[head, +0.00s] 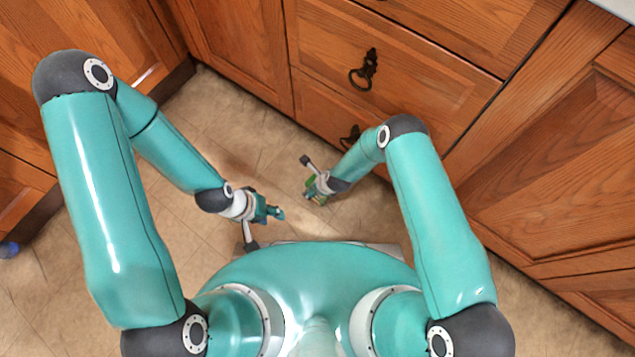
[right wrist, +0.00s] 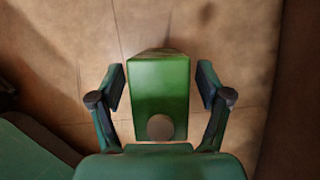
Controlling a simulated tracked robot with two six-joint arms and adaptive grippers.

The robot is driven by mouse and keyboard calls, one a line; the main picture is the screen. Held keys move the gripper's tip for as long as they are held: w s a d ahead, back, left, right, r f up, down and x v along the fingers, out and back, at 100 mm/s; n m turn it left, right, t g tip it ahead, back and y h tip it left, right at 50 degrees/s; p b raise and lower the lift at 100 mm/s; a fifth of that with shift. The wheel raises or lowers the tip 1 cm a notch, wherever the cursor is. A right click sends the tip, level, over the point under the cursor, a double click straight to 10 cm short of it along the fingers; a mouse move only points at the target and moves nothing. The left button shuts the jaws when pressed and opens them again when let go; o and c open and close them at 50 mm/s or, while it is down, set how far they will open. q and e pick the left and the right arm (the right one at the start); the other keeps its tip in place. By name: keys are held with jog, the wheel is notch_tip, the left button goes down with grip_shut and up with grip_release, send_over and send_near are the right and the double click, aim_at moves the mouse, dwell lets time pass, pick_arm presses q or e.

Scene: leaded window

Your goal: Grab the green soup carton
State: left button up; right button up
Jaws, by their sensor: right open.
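The green soup carton (right wrist: 160,88) stands between the two fingers of my right gripper (right wrist: 162,100) in the right wrist view. Its green face with a round brownish cap is toward the camera. The fingers are open, one on each side, with a gap on both sides. In the head view the carton (head: 319,199) is mostly hidden by my right gripper (head: 313,190), low near the floor. My left gripper (head: 270,211) is left of it, apart from it. Its fingers are too small to tell whether they are open.
Wooden cabinets with drawers (head: 420,75) stand behind and to the right, close to my right arm. The tiled floor (head: 225,115) is clear around the carton.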

jog(key=shift+r, duration=0.1)
jog(key=c, duration=1.3)
jog(key=shift+c, duration=0.2)
jog(key=shift+r, duration=0.1)
